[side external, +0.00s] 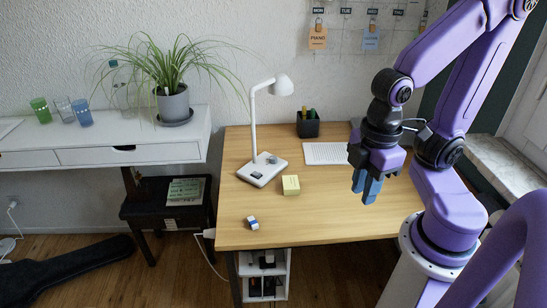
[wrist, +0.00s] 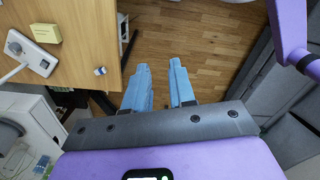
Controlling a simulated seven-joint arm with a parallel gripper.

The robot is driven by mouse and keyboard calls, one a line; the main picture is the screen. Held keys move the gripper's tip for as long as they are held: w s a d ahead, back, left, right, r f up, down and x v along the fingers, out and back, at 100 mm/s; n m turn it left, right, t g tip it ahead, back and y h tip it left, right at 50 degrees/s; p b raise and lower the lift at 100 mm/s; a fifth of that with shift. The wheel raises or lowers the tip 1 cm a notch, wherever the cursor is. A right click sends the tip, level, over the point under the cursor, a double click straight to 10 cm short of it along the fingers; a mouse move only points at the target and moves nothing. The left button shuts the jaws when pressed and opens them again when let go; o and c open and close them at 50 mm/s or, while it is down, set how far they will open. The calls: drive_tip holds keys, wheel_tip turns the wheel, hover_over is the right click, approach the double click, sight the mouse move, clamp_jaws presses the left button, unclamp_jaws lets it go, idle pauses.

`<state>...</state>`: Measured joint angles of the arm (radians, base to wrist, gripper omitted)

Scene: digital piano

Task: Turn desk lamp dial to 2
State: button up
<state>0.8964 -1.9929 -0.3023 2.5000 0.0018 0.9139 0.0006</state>
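The white desk lamp (side external: 252,122) stands at the back left of the wooden desk. Its flat base (side external: 258,176) carries a round grey dial (side external: 272,160) and a small dark panel. The base also shows at the upper left of the wrist view (wrist: 32,56), with the dial (wrist: 14,48) at its left. The dial's setting is too small to read. My gripper (side external: 366,187) hangs to the right of the lamp in the side view, well apart from it. Its blue fingers (wrist: 160,88) are spread with nothing between them.
A yellow sticky-note block (side external: 291,185) sits right of the lamp base. A small blue-and-white eraser (side external: 252,223) lies near the desk's front left. A keyboard (side external: 326,153) and black pen holder (side external: 307,124) are at the back. The desk's front middle (side external: 310,220) is clear.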

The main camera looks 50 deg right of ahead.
drive_tip(key=o, duration=0.5)
drive_tip(key=shift+w+a, duration=0.25)
drive_tip(key=shift+w, duration=0.2)
drive_tip(key=w+a+m, duration=0.3)
drive_tip(key=w+m, duration=0.4)
drive_tip(key=w, duration=1.3)
drive_tip(key=m, duration=1)
hover_over(273, 157)
wheel_tip(273, 157, down, 16)
wheel_tip(273, 157, down, 12)
drive_tip(key=shift+r, duration=0.25)
drive_tip(key=c, duration=1.1)
